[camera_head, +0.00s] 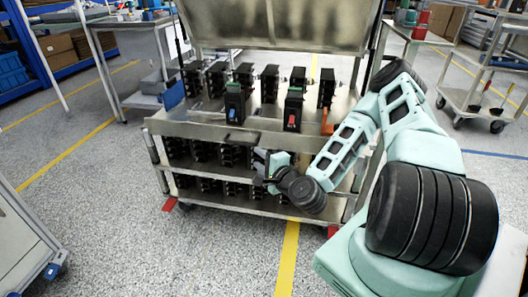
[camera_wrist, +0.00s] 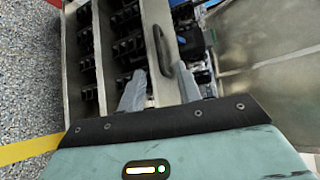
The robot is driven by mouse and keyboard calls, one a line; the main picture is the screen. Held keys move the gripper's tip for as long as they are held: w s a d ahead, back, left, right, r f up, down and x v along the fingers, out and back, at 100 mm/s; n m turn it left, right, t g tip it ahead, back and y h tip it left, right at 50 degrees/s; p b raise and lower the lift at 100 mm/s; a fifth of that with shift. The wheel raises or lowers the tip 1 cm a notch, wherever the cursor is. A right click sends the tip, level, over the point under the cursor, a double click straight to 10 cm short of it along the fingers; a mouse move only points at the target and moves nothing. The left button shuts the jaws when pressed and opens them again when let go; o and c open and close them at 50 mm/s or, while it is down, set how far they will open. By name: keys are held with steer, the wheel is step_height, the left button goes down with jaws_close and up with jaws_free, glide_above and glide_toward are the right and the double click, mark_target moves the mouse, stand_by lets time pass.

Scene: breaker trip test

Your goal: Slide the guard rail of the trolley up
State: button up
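The metal trolley (camera_head: 158,122) stands in front of me. Its guard rail (camera_head: 205,130) is a flat metal plate along the front edge of the upper shelf. In the wrist view the rail (camera_wrist: 157,14) runs as a pale strip with a black handle (camera_wrist: 161,47) on it. My gripper (camera_head: 262,160) is at the trolley's front, close to the rail near its middle. In the wrist view my gripper (camera_wrist: 163,76) is open, one finger each side of the handle's line. I cannot tell whether either finger touches the rail.
Black breakers stand in rows on the shelves. A breaker with a blue switch (camera_head: 234,104) and one with a red switch (camera_head: 293,108) stand behind the rail. A raised metal panel (camera_head: 275,25) rises at the back.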

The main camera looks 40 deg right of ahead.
steer(key=shift+s+a+r+p, duration=0.1)
steer(key=shift+s+p, duration=0.4)
steer(key=shift+s, duration=0.4)
stand_by(0.4)
steer(key=s+a+n+g+y, duration=0.2)
steer(key=a+n+g+y, duration=0.65)
steer(key=a+n, duration=0.9)
steer(key=s+a+r+n+g+h, duration=0.3)
steer(key=s+a+r+n+g, duration=0.1)
steer(key=s+a+r+n, duration=0.1)
steer(key=s+a+r+n+g+h, duration=0.35)
steer(key=s+r+n, duration=0.25)
steer(key=s+r, duration=0.7)
steer(key=s+r+p, duration=0.3)
steer(key=r+p, duration=1.7)
steer(key=p, duration=0.2)
steer(key=shift+r+y, duration=0.3)
steer(key=shift+r, duration=0.1)
